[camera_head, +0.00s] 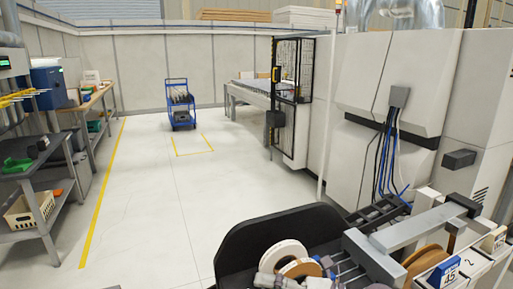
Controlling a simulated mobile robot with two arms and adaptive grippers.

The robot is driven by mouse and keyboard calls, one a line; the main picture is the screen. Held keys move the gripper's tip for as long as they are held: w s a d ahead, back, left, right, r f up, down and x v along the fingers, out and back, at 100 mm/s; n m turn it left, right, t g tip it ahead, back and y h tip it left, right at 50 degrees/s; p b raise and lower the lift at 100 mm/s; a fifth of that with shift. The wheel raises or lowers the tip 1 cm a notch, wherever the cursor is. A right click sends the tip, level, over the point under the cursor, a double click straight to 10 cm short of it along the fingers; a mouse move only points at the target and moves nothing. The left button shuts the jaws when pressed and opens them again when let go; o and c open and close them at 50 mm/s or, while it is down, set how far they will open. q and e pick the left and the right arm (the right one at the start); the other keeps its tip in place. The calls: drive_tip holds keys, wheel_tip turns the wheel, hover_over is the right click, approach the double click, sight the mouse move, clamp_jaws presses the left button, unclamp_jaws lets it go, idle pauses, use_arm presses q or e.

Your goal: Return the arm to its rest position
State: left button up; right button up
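Neither of my grippers can be made out in the head view. Pale rounded parts and small dark parts crowd the bottom edge in front of a black curved panel (270,232); I cannot tell whether any of them belong to an arm of mine. A white roll of edge band (284,252) and a tan-sided roll (300,268) are in this cluster. Another brown roll (424,256) sits at the lower right beside grey bars (425,226).
A large white machine (385,75) with dark cables fills the right side. A dark shelf unit (35,170) and a workbench (97,98) line the left. A blue trolley (180,103) stands far back. The pale floor (150,190) between them is clear.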

drive_tip(key=w+d+r+m+t+h, duration=0.15)
drive_tip(key=d+m+t+h, duration=0.25)
drive_tip(key=m+t, duration=0.5)
drive_tip(key=w+d+r+m+t+h, duration=0.1)
drive_tip(key=d+r+m+t+h, duration=0.35)
drive_tip(key=m, duration=0.65)
drive_tip(key=s+d+f+m+g+h, duration=0.2)
drive_tip(key=d+f+m+h, duration=0.25)
drive_tip(key=f, duration=0.25)
drive_tip(key=s+d+f+m+g+h, duration=0.2)
drive_tip(key=s+d+f+m+h, duration=0.1)
drive_tip(key=d+f+m+h, duration=0.25)
drive_tip(key=s+f+m+g+y, duration=0.1)
drive_tip(key=s+f+m+g, duration=0.1)
drive_tip(key=s+f+g, duration=0.6)
drive_tip(key=s+f+m+g+y, duration=0.1)
drive_tip(key=s+f+g+y, duration=0.15)
drive_tip(key=s+f, duration=0.75)
drive_tip(key=s+f+g+h, duration=0.1)
drive_tip(key=s+f, duration=0.1)
drive_tip(key=f, duration=0.9)
drive_tip(key=s+f, duration=0.2)
drive_tip(key=f, duration=0.8)
drive_tip(key=s+d+f+g, duration=0.1)
drive_tip(key=s+d+f, duration=0.1)
drive_tip(key=s+f, duration=1.5)
drive_tip(key=shift+d+f+g, duration=0.25)
drive_tip(key=shift+f+g, duration=0.05)
drive_tip(key=shift+f, duration=0.3)
